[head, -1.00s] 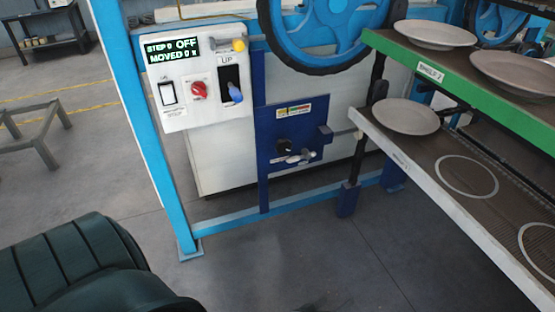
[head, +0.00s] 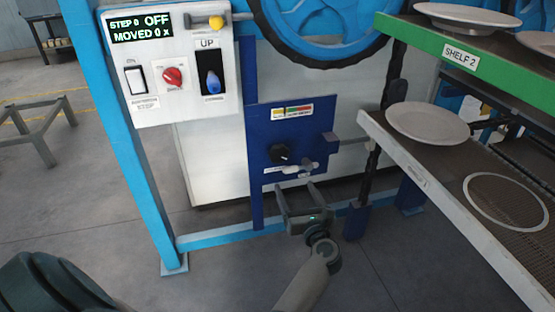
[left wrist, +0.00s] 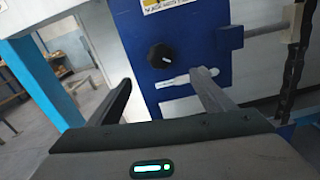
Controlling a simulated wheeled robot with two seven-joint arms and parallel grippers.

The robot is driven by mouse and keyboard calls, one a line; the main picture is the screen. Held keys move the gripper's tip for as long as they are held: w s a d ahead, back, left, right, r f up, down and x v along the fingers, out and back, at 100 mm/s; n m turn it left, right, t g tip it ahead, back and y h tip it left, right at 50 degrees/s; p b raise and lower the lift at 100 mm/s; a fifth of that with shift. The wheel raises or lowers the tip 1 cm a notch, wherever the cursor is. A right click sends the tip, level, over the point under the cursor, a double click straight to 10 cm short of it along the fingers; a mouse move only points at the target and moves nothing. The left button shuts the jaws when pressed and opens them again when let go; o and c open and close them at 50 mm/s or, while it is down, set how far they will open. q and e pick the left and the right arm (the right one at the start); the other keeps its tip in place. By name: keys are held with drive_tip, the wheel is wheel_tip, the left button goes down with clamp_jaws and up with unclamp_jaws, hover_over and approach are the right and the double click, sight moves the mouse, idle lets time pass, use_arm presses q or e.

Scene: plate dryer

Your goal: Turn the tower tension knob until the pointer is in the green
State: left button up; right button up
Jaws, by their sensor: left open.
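The black tension knob (head: 279,154) sits on a blue panel (head: 262,125) low on the machine frame. My left gripper (head: 297,188) is open and empty, below and in front of the knob. In the left wrist view the knob (left wrist: 161,57) shows beyond and between the open fingers (left wrist: 164,80), apart from them. My right gripper is not in view.
A white control box (head: 175,65) with switches and a display reading OFF hangs at upper left. Shelves with plates (head: 428,122) stand close on the right. A blue post (head: 125,150) is at left. The floor in front is clear.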

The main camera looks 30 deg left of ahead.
use_arm(q)
drive_tip(key=shift+w, duration=0.1)
approach(280, 156)
drive_tip(key=x, duration=0.2)
drive_tip(key=b+x, duration=0.1)
drive_tip(key=x, duration=0.5)
drive_tip(key=shift+f, duration=0.1)
drive_tip(key=shift+x, duration=0.75)
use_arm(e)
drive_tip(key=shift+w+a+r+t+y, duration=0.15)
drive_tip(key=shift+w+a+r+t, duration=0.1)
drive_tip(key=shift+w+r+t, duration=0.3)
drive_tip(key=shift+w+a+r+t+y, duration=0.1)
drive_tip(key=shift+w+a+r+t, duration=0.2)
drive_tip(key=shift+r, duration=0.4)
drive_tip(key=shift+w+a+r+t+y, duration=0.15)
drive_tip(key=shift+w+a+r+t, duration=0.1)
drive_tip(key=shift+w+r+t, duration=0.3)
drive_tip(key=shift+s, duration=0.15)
use_arm(q)
drive_tip(key=c, duration=1.1)
